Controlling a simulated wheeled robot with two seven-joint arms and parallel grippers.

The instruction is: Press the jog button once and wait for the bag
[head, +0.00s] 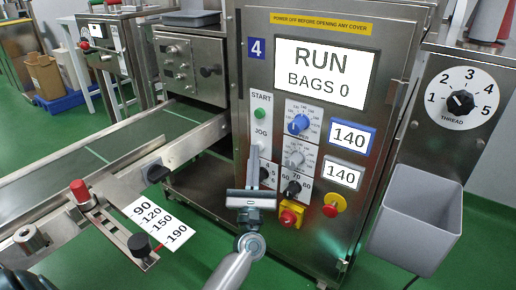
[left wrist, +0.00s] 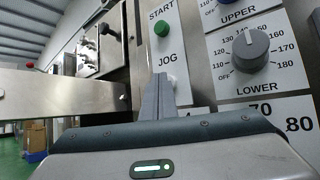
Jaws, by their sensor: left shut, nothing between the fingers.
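The machine's control panel (head: 290,230) stands upright in front of me. Its screen (head: 325,72) reads RUN, BAGS 0. The green START button (head: 260,113) is uncovered; it also shows in the left wrist view (left wrist: 162,28). The JOG label (head: 261,132) sits below it. My left gripper (head: 255,150) is shut and empty, with its fingertips just under that label. In the left wrist view the fingertips (left wrist: 160,78) largely hide the pale jog button; I cannot tell whether they touch it. My right gripper is not in view.
Right of the button are the blue UPPER knob (head: 298,124) and grey LOWER knob (head: 296,159), beside two displays reading 140. A red emergency button (head: 290,217) on yellow sits below. A conveyor (head: 60,180) runs left. A grey bin (head: 415,220) hangs at right.

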